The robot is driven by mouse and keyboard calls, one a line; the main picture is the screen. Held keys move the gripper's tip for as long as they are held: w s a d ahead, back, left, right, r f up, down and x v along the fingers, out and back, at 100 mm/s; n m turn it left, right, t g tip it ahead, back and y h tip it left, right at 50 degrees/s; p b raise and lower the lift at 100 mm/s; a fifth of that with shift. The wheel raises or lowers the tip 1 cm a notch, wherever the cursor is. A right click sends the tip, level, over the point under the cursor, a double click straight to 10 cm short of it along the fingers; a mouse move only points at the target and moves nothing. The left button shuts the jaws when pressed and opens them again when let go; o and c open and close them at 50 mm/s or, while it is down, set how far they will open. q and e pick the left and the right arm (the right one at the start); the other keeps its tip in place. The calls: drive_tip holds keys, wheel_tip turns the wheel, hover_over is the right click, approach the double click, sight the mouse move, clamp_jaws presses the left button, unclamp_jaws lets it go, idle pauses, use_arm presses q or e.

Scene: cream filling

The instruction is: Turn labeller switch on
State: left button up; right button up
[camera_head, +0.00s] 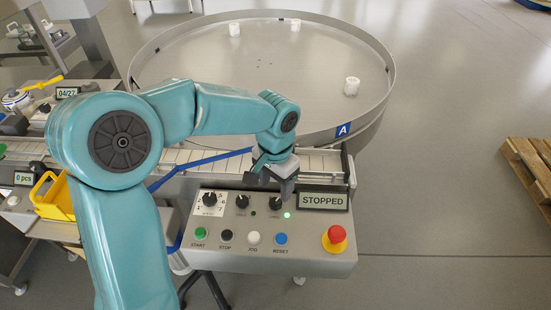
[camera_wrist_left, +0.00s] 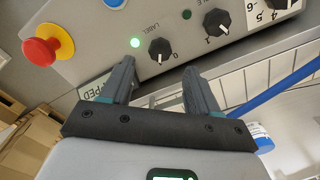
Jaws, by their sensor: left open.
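The labeller switch is a black rotary knob (camera_head: 275,203) at the right of the knob row on the grey control panel (camera_head: 320,263). In the left wrist view the knob (camera_wrist_left: 160,51) has "LABEL" and "0" printed by it, and the green lamp (camera_wrist_left: 135,42) beside it is lit. My left gripper (camera_head: 276,193) is above the knob, partly covering it in the head view. In the wrist view its fingers (camera_wrist_left: 160,70) are apart, with the knob just beyond the gap between the tips. Nothing is held. My right gripper is not in view.
The display (camera_head: 323,200) reads STOPPED. A red emergency button (camera_head: 334,238) stands at the panel's right. START, STOP, JOG and RESET buttons line the front. Two other knobs lie left of the labeller switch. Behind are a conveyor and a round table (camera_head: 260,75) with several white jars.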

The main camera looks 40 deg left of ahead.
sight(275, 202)
use_arm(q)
wheel_tip(275, 202, up, 11)
drive_tip(key=shift+f, duration=0.2)
idle(0.4)
